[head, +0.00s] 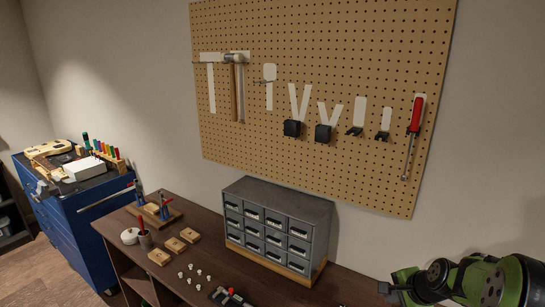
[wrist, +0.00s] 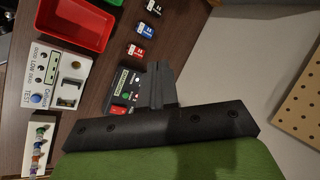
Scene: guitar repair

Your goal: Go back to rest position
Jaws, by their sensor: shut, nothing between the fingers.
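My gripper (head: 392,287) is at the lower right of the head view, at the end of my green and black arm. It is held up near the right end of the workbench (head: 205,215), in front of the wall. In the wrist view its dark fingers (wrist: 160,82) are together with nothing between them. They appear above the bench, beside a small dark device with coloured buttons (wrist: 124,90), which they partly hide. I cannot tell the exact height above the bench.
A grey drawer cabinet (head: 277,225) stands on the bench against the wall. A pegboard (head: 320,60) holds a hammer (head: 235,85) and a red screwdriver (head: 414,130).

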